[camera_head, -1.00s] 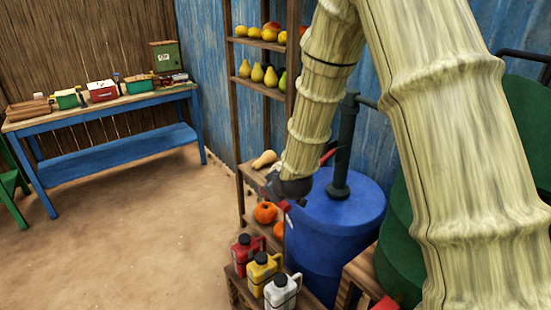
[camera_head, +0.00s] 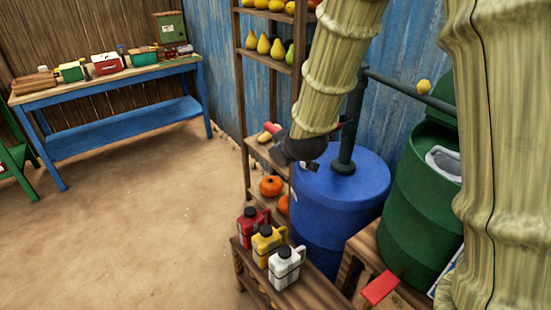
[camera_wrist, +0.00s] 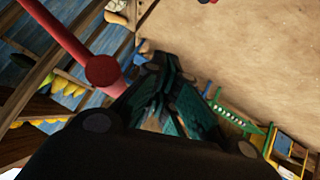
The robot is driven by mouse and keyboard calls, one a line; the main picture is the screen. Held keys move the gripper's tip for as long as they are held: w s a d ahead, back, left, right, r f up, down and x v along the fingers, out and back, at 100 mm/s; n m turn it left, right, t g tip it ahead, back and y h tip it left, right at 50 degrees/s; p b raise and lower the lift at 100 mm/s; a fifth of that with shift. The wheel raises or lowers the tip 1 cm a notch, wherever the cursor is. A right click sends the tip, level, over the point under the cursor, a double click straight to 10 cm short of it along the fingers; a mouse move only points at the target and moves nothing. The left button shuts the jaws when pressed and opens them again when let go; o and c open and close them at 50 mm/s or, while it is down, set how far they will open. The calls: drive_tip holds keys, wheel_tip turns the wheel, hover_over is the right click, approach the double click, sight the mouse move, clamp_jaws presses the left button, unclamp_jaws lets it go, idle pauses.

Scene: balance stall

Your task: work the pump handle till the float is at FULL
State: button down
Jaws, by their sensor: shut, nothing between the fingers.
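The pump (camera_head: 348,135) is a dark column on the lid of a blue barrel (camera_head: 335,215). Its red handle (camera_head: 271,128) shows its end left of my arm, which hides most of its length. In the wrist view the red handle (camera_wrist: 70,42) runs from the upper left to a round end beside my fingers. A yellow knob (camera_head: 424,86), possibly the float, shows above the green barrel; no FULL mark is readable.
An open green barrel (camera_head: 415,215) stands right of the blue one. Red, yellow and white jugs (camera_head: 285,267) stand on a low bench in front. A fruit shelf (camera_head: 262,70) is behind on the left. The sandy floor to the left is clear.

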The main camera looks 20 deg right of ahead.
drive_tip(key=shift+v, duration=1.55)
idle(1.6)
drive_tip(key=s+f+m+g, duration=0.15)
drive_tip(key=s+f, duration=0.25)
drive_tip(key=f, duration=0.5)
drive_tip(key=s+a+f+g, duration=0.15)
drive_tip(key=s+f, duration=0.35)
drive_tip(key=f, duration=0.5)
drive_tip(key=s+f+m+g, duration=0.15)
drive_tip(key=s+f, duration=0.25)
drive_tip(key=f, duration=0.5)
drive_tip(key=s+f+m+g, duration=0.1)
drive_tip(key=s+f+g, duration=0.1)
drive_tip(key=s+f, duration=0.7)
drive_tip(key=s+f+g, duration=0.3)
drive_tip(key=s+f, duration=0.6)
drive_tip(key=s, duration=0.6)
drive_tip(key=shift+a+m, duration=0.4)
drive_tip(key=shift+s, duration=0.25)
